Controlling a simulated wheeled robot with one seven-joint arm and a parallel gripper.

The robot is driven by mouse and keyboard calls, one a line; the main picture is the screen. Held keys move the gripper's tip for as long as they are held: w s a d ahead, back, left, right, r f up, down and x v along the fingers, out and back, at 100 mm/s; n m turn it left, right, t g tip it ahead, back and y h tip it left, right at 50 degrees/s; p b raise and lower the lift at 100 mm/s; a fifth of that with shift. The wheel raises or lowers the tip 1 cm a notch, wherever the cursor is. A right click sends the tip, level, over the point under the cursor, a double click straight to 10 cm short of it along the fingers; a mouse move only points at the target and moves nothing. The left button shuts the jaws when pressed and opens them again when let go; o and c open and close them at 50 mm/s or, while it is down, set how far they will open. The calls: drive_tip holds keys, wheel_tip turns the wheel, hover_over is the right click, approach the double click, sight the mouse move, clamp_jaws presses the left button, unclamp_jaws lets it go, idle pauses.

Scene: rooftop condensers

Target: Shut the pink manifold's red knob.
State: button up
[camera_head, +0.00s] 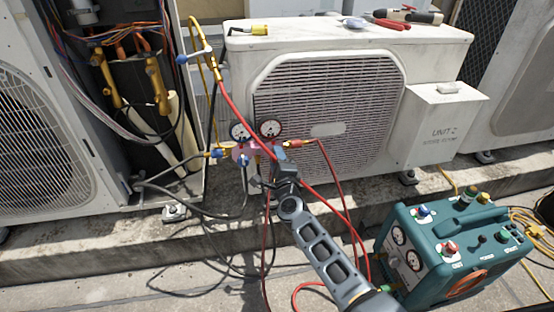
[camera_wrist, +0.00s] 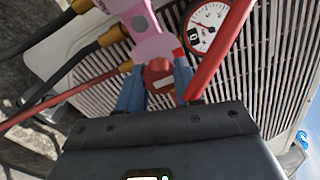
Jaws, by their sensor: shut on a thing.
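The pink manifold (camera_head: 242,152) hangs in front of the middle condenser's grille, below two round gauges (camera_head: 270,129). In the wrist view the pink manifold (camera_wrist: 140,20) fills the top middle. Its red knob (camera_wrist: 158,71) sits at the lower end of the pink body. My gripper (camera_wrist: 158,82) has its two blue fingers on either side of the red knob, shut on it. In the head view my gripper (camera_head: 280,155) reaches the manifold's right side and hides the red knob there. The knob's turn position cannot be told.
A red hose (camera_wrist: 222,50) passes close to my right finger. Hoses (camera_head: 335,180) hang below the manifold. The middle condenser (camera_head: 430,110) stands behind, with tools (camera_head: 405,16) on top. A teal recovery machine (camera_head: 455,240) stands at lower right, beside my arm.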

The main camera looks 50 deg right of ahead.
drive_tip(key=shift+s+d+f, duration=0.1)
drive_tip(key=o, duration=1)
drive_tip(key=shift+p+v, duration=1.35)
drive_tip(key=shift+v, duration=2.5)
